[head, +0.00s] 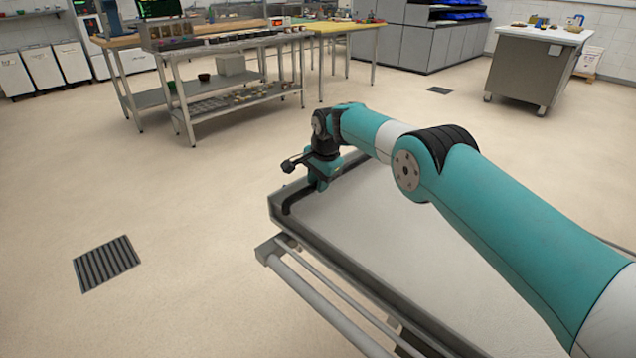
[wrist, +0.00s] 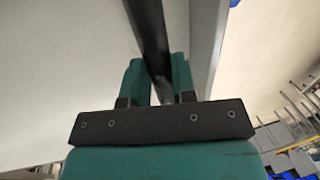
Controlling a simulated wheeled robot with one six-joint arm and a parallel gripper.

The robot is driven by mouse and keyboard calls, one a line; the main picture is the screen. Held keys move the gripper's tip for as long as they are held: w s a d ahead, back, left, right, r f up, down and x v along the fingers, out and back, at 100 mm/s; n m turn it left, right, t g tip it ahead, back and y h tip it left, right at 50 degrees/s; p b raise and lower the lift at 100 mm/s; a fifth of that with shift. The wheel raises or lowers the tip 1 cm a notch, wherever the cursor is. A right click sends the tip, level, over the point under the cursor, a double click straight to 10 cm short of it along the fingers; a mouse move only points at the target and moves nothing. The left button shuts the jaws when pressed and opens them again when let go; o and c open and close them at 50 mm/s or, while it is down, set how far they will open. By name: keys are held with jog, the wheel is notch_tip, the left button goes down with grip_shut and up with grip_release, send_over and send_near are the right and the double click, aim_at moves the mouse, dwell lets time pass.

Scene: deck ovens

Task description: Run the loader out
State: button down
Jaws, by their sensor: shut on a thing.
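The loader (head: 400,235) is a long, pale flat bed with a grey metal frame, reaching from the lower right to the middle of the head view. A black bar handle (head: 289,203) rises at its far left end. My gripper (head: 316,184) is over that end, its fingers pointing down. In the wrist view, the teal fingers of my gripper (wrist: 158,78) are shut on the black bar (wrist: 148,28), one on each side. The pale bed (wrist: 60,70) lies beyond them. My arm hides part of the loader's right side.
Pale rails (head: 320,300) run under the loader's left side. A floor drain (head: 107,264) lies at the left. A steel table with a lower shelf (head: 235,100) stands behind, and a grey cabinet on casters (head: 530,70) at the back right. The floor left of the loader is clear.

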jog(key=shift+r, duration=0.1)
jog(key=c, duration=0.9)
grip_release()
jog(key=shift+c, duration=0.2)
notch_tip(320, 180, up, 17)
jog(key=s+d+p, duration=0.1)
jog(key=s+d, duration=0.1)
jog(key=shift+s+d, duration=0.25)
